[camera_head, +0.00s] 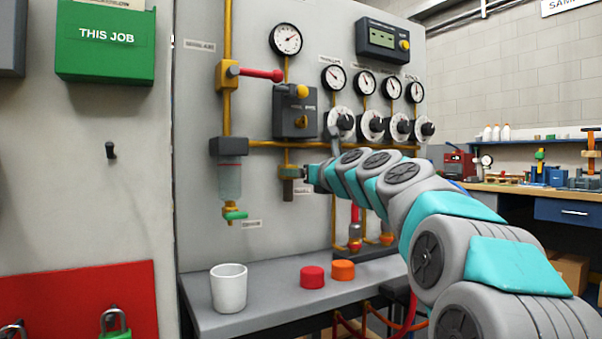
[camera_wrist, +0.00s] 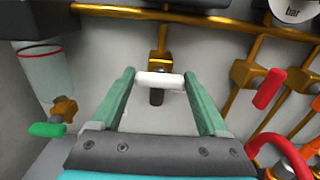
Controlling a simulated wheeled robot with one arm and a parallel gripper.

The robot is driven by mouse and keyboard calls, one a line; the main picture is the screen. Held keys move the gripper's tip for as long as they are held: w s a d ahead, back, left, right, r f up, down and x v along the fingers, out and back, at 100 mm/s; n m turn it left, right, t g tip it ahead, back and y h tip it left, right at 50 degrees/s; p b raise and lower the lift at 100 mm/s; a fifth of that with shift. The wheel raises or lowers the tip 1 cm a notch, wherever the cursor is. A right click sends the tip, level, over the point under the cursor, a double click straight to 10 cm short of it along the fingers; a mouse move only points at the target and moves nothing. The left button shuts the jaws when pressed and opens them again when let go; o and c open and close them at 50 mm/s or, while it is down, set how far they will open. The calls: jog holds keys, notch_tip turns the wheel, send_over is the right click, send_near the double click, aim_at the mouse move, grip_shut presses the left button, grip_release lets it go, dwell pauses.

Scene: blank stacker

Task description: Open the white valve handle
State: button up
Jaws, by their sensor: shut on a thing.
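The white valve handle (camera_wrist: 160,79) is a short bar lying crosswise in the wrist view, in front of a brass valve body (camera_wrist: 158,62) with a dark outlet below. My gripper (camera_wrist: 160,78) has its two green fingers on either end of the bar and is shut on it. In the head view my gripper (camera_head: 309,173) is at the panel, just right of a brass fitting (camera_head: 288,171) on a vertical pipe. The white handle cannot be made out there.
A red lever (camera_head: 262,75) and a green-handled drain (camera_head: 236,215) are on the panel to the left. Gauges and dials are above right. A white cup (camera_head: 229,288), a red cap (camera_head: 312,277) and an orange cap (camera_head: 343,270) stand on the grey shelf (camera_head: 280,305) below.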

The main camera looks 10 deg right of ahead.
jog(key=shift+a+r+p, duration=0.1)
jog(key=shift+p, duration=0.6)
jog(key=shift+a+f+n+p, duration=0.1)
jog(key=shift+n+p, duration=0.05)
jog(key=shift+n, duration=2.8)
jog(key=shift+d+f+n+p, duration=0.1)
jog(key=shift+f+n+p, duration=0.1)
jog(key=shift+n, duration=2.8)
jog(key=shift+a+f+n+p, duration=0.1)
jog(key=shift+n+p, duration=0.05)
jog(key=shift+n, duration=2.8)
jog(key=o, duration=1.2)
jog(key=shift+o, duration=0.2)
jog(key=shift+r, duration=0.1)
